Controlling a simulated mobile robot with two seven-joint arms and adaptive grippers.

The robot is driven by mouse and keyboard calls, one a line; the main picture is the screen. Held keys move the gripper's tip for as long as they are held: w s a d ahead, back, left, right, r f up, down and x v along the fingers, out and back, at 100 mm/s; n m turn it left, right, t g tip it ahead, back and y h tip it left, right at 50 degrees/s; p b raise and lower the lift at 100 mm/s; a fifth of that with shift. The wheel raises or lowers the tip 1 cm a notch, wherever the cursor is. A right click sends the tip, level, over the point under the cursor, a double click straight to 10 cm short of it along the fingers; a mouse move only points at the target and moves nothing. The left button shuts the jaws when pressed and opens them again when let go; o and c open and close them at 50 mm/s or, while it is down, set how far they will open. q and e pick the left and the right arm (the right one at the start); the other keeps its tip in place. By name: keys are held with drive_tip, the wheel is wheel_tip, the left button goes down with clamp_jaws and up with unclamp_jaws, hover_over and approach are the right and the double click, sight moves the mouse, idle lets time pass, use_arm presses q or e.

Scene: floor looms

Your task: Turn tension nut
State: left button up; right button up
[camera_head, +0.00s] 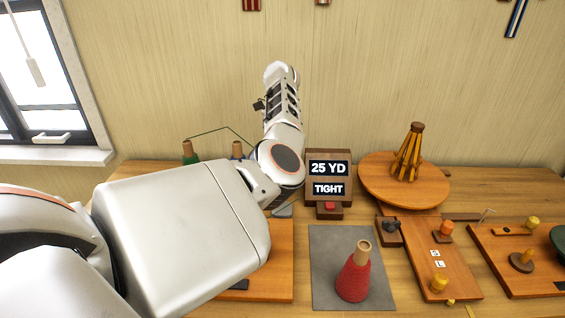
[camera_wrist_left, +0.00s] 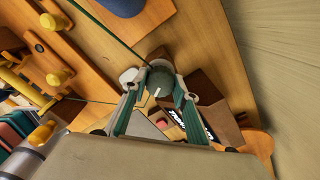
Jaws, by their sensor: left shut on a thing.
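In the left wrist view, the tension nut (camera_wrist_left: 161,79) is a dark grey-green round knob with a small white mark. My left gripper (camera_wrist_left: 158,98) has its two green-edged fingers on either side of the nut, shut on it. A green thread runs past close to the nut. In the head view, my left arm hides the nut and the gripper's fingers. The display box (camera_head: 328,172) reads "25 YD" and "TIGHT". It stands just right of my left wrist. My right gripper is in neither view.
A red cone of yarn (camera_head: 354,280) stands on a grey mat (camera_head: 325,237). A round wooden stand (camera_head: 375,180) with an umbrella-like swift is behind. Wooden boards with yellow and orange pegs (camera_head: 446,229) lie to the right.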

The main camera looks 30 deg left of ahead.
use_arm(q)
drive_tip(key=shift+n+b, duration=0.6)
drive_tip(key=shift+n, duration=0.8)
drive_tip(key=o, duration=1.1)
wheel_tip(320, 180, up, 12)
